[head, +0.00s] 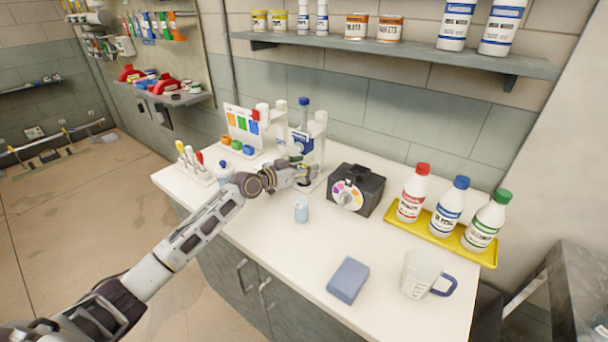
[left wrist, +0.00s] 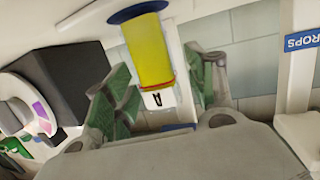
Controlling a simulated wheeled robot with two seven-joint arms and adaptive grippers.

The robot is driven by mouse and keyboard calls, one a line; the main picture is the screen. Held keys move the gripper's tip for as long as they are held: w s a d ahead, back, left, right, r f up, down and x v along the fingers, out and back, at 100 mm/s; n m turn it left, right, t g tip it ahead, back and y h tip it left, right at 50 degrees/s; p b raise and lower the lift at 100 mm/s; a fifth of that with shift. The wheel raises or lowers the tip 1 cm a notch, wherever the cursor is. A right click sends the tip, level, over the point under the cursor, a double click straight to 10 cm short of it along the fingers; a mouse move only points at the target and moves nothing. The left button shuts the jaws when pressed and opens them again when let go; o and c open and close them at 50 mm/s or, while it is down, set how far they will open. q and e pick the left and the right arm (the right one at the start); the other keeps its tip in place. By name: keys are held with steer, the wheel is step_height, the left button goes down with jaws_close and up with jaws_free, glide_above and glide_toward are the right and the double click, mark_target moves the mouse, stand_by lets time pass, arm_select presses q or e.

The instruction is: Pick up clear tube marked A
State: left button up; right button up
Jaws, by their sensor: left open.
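In the left wrist view, a tube marked A (left wrist: 149,50) shows yellow inside, with a red ring, a white label and a dark blue disc at its upper end. My left gripper (left wrist: 160,66) is open, with its green-padded fingers on either side of the tube; contact cannot be told. In the head view my left gripper (head: 310,174) is low in front of the white dispenser stand (head: 318,133), left of the black box. The tube cannot be made out clearly there. My right gripper is not in view.
The black box (head: 371,187) with a coloured dial stands close right of the gripper. A small clear cup (head: 301,209) stands in front. A blue sponge (head: 348,280), a measuring jug (head: 420,272) and a yellow tray (head: 405,232) of bottles are further right.

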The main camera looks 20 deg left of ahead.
mark_target(301, 183)
arm_select(q)
steer(key=shift+c, duration=0.3)
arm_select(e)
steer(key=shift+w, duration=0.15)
arm_select(q)
jaws_close()
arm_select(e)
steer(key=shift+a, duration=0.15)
arm_select(q)
steer(key=shift+r, duration=0.15)
steer(key=shift+r, duration=1.75)
steer(key=shift+s+a+f, duration=0.15)
steer(key=shift+s+a, duration=0.2)
steer(key=shift+s, duration=0.15)
steer(key=f+b+v, duration=0.1)
steer(key=f+v, duration=0.2)
steer(key=v, duration=1.3)
steer(key=shift+s+a, duration=0.25)
steer(key=shift+s, duration=0.15)
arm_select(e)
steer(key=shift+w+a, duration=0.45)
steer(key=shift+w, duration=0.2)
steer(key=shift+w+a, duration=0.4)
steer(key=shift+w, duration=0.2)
arm_select(q)
steer(key=shift+r, duration=0.1)
